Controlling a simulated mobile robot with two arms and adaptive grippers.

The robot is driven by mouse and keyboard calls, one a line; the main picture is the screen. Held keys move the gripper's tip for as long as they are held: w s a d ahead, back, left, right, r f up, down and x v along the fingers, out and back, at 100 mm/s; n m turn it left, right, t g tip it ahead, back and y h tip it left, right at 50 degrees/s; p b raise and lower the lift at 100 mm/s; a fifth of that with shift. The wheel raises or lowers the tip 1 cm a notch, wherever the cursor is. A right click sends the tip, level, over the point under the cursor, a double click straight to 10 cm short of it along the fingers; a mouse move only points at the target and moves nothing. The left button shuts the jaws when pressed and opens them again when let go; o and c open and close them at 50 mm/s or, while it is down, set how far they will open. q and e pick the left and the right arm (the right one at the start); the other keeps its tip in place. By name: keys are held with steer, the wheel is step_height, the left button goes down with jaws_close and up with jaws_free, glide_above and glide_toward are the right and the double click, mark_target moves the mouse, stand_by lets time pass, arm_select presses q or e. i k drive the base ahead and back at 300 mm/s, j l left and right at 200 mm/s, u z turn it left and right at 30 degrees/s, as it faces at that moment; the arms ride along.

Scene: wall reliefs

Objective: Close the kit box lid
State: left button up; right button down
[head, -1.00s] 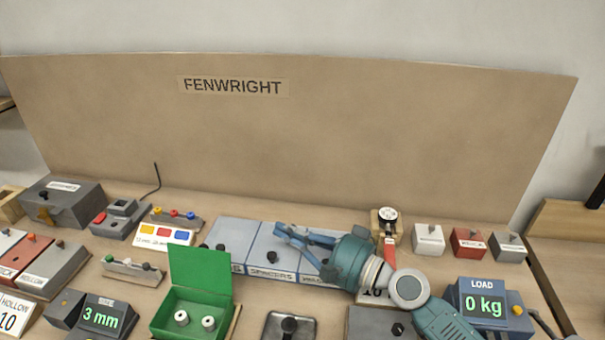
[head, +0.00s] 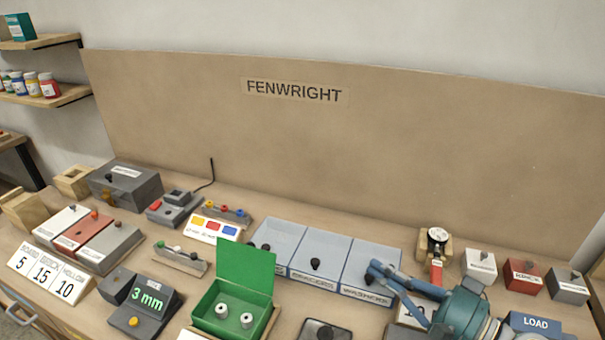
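The green kit box (head: 202,325) stands at the front of the bench, left of the middle. Its green lid (head: 246,262) is open and stands upright at the back. Two white cylindrical pieces with dark centres, a left one (head: 222,310) and a right one (head: 247,320), sit inside. My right gripper (head: 371,273) is to the right of the box, over the right part of the blue-grey bin tray. My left gripper is not in view.
The blue-grey bins (head: 318,264) with black knobs stand behind and right of the box. A size display (head: 146,300) reading 3 mm is on its left. A dark grey plate with a black knob (head: 325,333) is in front. Labelled blocks (head: 522,278) stand at the right.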

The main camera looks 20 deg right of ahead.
mark_target(251, 267)
steer(key=k, duration=1.5)
